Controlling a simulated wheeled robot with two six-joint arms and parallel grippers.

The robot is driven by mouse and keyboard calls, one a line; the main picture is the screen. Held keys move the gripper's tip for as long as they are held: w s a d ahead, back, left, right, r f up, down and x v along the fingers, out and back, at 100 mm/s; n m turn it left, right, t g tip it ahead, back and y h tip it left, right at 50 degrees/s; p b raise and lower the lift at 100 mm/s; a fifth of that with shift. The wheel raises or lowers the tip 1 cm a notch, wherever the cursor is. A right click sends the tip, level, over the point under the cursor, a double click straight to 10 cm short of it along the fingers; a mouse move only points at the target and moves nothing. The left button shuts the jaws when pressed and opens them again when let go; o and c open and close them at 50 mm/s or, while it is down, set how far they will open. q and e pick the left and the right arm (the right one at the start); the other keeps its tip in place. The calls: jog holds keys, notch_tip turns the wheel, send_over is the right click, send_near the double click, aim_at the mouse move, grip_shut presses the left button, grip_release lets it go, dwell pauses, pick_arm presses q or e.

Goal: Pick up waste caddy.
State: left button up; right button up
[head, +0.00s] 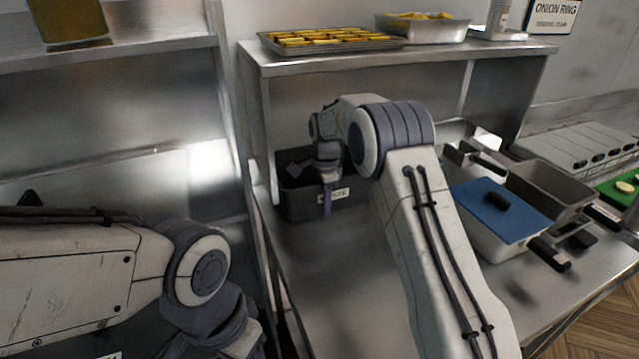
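The waste caddy is a black open-topped bin (297,198) with a white label on its front. It stands upright on the steel counter, under the raised shelf. My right gripper (327,190) is at the caddy's front rim, with a finger pointing down in front of the wall beside the label. My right forearm hides the caddy's right side. I cannot tell whether the fingers are closed on the rim. My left gripper (225,338) is low at the bottom edge, away from this caddy, and its fingertips are not clearly visible.
The steel shelf (400,56) above holds a tray of yellow fried pieces (330,40) and a steel pan (422,27). To the right stand a blue-lidded container (500,212) and an empty fryer basket (548,190). The counter (325,262) before the caddy is clear.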

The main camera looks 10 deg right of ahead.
jog(key=shift+f, duration=0.1)
jog(key=shift+c, duration=0.3)
grip_shut()
dwell(1.1)
